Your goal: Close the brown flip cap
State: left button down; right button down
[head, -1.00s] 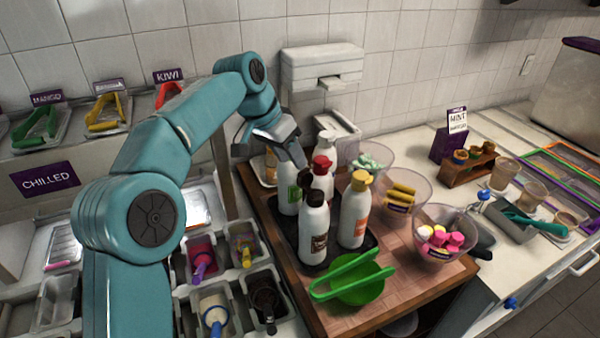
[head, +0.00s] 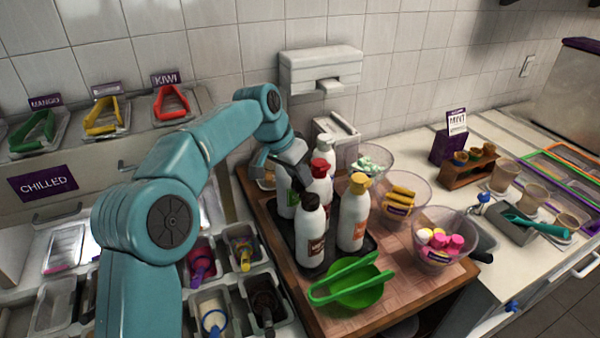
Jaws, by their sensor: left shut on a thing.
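A white squeeze bottle (head: 311,235) with a dark brown cap (head: 309,201) and a brown label stands upright at the front of a dark tray (head: 287,232). My left gripper (head: 296,172) reaches in from the left, behind and above this bottle, apart from its cap. It is shut at the top of the white bottle with a green label (head: 285,198) at the tray's back left. The gripper hides that bottle's top, and its fingertips are hard to make out. My right gripper is not in view.
Close by stand bottles with a red cap (head: 320,167), a yellow cap (head: 358,183) and a white cap (head: 326,137). Green tongs (head: 350,270) rest on a green bowl in front. Topping bowls, such as the pink-filled one (head: 445,225), stand to the right.

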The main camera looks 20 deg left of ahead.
pick_arm(q)
jog(key=shift+w+d, duration=0.25)
jog(key=shift+w, duration=0.15)
jog(key=shift+s+r+y+b, duration=0.1)
jog(key=shift+s+y+b, duration=0.25)
jog(key=shift+y+b, duration=0.3)
jog(key=shift+s+d+t+y, duration=0.1)
jog(key=shift+d+t+y, duration=0.15)
jog(key=shift+t, duration=0.15)
jog(key=shift+d+m+y+b, duration=0.4)
jog(key=shift+y+b, duration=0.2)
jog(key=shift+b, duration=0.35)
jog(key=shift+s+d+t+y+b, duration=0.15)
jog(key=shift+d+t+y+b, duration=0.15)
jog(key=shift+t+y+b, duration=0.5)
jog(key=shift+s+d+m+y+b, duration=0.1)
jog(key=shift+d+m+y+b, duration=0.2)
jog(key=shift+y+b, duration=0.6)
